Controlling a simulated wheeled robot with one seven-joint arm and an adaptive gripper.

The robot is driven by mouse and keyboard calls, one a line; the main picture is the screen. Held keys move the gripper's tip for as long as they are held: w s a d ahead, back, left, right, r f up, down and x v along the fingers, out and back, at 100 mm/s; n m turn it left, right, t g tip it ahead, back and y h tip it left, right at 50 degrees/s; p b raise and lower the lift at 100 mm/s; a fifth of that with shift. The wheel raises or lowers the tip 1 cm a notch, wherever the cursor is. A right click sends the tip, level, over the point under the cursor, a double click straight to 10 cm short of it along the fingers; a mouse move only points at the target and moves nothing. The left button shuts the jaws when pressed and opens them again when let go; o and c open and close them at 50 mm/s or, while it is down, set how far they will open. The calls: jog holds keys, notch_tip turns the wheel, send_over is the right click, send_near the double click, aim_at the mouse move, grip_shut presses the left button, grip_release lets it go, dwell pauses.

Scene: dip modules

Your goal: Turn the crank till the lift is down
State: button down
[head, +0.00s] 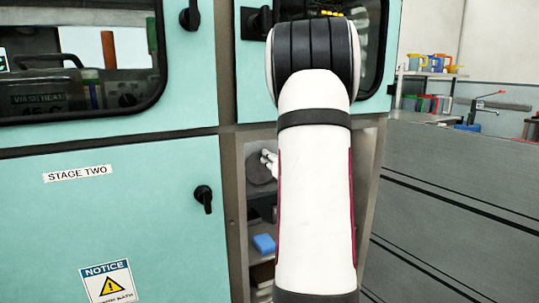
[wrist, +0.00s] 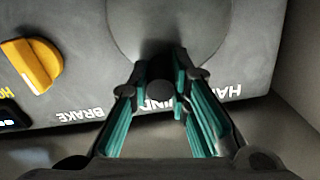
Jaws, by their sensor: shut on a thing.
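In the wrist view, my gripper (wrist: 160,84) has its two teal-padded fingers closed around a dark round crank handle (wrist: 158,92). The handle stands in front of a dark grey disc (wrist: 168,28) on a grey panel. Lettering partly hidden by the fingers runs along the panel's edge. In the head view, my arm blocks the middle, and my gripper cannot be made out clearly. A grey disc (head: 257,169) shows in the open recess left of my arm. I cannot identify the lift in either view.
A yellow knob (wrist: 34,66) sits left of the crank, near the word BRAKE. A pale wall (wrist: 298,75) stands close on the right. In the head view, a blue object (head: 264,243) lies in the recess. A teal door (head: 120,220) with a black latch (head: 204,198) is left.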

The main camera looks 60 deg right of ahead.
jog(key=shift+s+d+r+m, duration=0.1)
jog(key=shift+d+m, duration=0.15)
jog(key=shift+m, duration=0.25)
jog(key=c, duration=1.5)
grip_release()
jog(key=v, duration=1.2)
